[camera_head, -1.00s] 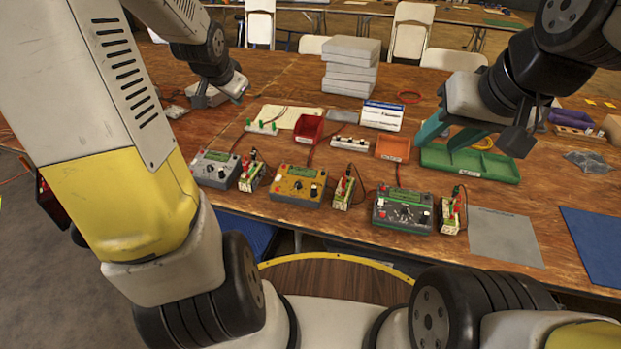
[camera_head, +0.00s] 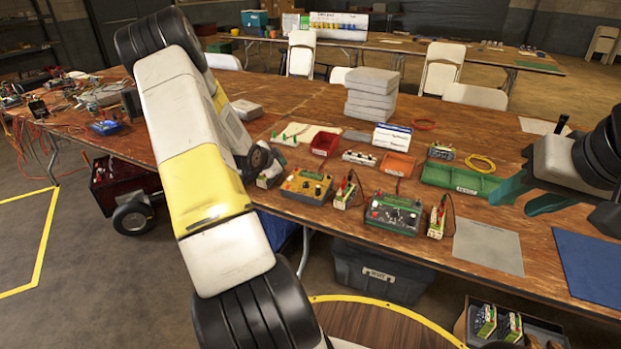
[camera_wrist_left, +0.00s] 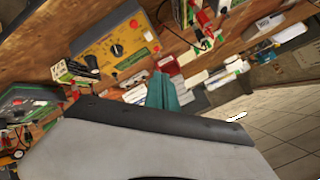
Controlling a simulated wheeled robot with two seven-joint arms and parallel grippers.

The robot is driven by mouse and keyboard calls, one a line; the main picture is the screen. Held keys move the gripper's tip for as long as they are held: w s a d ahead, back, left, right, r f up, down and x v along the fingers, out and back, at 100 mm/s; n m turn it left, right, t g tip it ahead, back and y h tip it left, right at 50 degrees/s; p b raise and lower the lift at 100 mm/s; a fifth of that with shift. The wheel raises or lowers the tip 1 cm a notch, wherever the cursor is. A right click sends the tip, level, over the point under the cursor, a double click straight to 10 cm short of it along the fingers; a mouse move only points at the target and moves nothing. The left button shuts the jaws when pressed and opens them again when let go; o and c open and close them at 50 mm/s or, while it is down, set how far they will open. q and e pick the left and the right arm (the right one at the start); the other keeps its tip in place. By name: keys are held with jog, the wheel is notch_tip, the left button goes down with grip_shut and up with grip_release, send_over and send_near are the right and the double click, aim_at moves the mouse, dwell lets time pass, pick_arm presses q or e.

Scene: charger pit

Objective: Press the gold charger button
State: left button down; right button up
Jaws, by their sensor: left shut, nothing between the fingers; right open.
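The gold charger (camera_head: 306,186), a grey box with a gold face, sits near the table's front edge, between my left arm and the green-faced charger (camera_head: 394,214). In the left wrist view the gold charger (camera_wrist_left: 120,48) shows a black knob and a small red button (camera_wrist_left: 133,23). My left gripper (camera_wrist_left: 163,82) shows there as teal fingers, shut and empty, below and right of the charger in the picture; contact cannot be told. In the head view its fingers are hidden behind my arm. My right gripper (camera_head: 513,200) is open and empty over the table's right side.
Small terminal blocks with red plugs (camera_head: 344,192) stand beside the chargers. Behind them are a red bin (camera_head: 325,143), an orange tray (camera_head: 397,165), a green tray (camera_head: 458,179) and stacked grey boxes (camera_head: 371,95). A grey mat (camera_head: 488,246) lies bare at the right.

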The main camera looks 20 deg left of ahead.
pick_arm(q)
send_near(290, 183)
jog(key=shift+w+f, duration=0.25)
jog(key=shift+w, duration=0.4)
jog(key=shift+w+f, duration=0.2)
jog(key=shift+w, duration=0.45)
jog(key=shift+w+f, duration=0.25)
jog(key=shift+w, duration=0.4)
jog(key=shift+f, duration=0.1)
dwell(0.8)
jog(key=shift+w+f, duration=0.1)
jog(key=shift+f, duration=0.2)
jog(key=shift+f, duration=0.35)
dwell(0.5)
dwell(0.3)
jog(key=shift+r, duration=0.75)
jog(key=shift+r, duration=0.1)
jog(key=shift+s+r, duration=0.2)
jog(key=shift+r, duration=0.6)
jog(key=shift+s+r, duration=0.15)
jog(key=shift+r, duration=0.65)
jog(key=shift+s+r, duration=0.2)
jog(key=shift+r, duration=0.6)
